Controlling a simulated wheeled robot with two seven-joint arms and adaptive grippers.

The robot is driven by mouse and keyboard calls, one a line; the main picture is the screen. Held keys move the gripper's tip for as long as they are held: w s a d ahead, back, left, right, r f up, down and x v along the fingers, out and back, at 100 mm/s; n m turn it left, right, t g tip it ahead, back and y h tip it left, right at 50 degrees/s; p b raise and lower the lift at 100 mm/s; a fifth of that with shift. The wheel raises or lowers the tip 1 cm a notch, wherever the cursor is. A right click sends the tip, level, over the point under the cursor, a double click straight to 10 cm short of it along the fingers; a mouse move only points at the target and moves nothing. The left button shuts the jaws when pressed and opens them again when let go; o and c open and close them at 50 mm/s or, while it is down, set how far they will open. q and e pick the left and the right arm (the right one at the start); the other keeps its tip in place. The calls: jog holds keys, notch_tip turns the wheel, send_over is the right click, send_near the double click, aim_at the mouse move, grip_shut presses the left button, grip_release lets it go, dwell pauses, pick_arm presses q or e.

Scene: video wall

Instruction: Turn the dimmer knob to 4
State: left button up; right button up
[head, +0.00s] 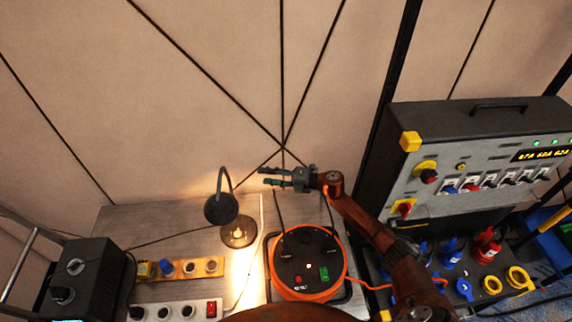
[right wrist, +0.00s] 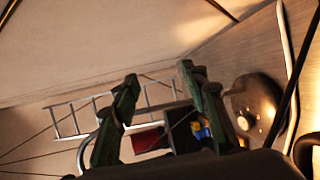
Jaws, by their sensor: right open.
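A black box (head: 108,262) stands at the far left of the bench in the head view. A dark round knob (head: 62,295) is on its near-left side, and I take it for the dimmer knob; its scale is too small to read. My right gripper (head: 264,178) is open and empty, above the bench and well to the right of the box, its fingers pointing left. Its two open fingers also show in the right wrist view (right wrist: 158,84), with a dark box (right wrist: 183,137) beyond them. My left gripper is not in view.
A desk lamp (head: 221,208) stands between my right gripper and the black box. Socket strips (head: 172,310) lie beside the box. An orange cable reel (head: 336,284) is below my right arm. A large power panel (head: 400,150) stands at the right.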

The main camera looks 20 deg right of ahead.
jog(key=shift+w+d+r+m+t+h+p, duration=0.15)
jog(key=shift+d+r+m+t+p, duration=0.15)
jog(key=shift+d+r+m+t, duration=0.7)
jog(key=shift+w+d+r+m+t+h+p, duration=0.1)
jog(key=shift+d+m+t+h+p, duration=0.35)
jog(key=shift+m, duration=1)
jog(key=shift+w+d+r+m+t+y+p, duration=0.15)
jog(key=shift+d+r+m+t, duration=0.35)
jog(key=shift+d+m, duration=0.6)
jog(key=shift+a+r, duration=0.1)
jog(key=shift+a, duration=0.1)
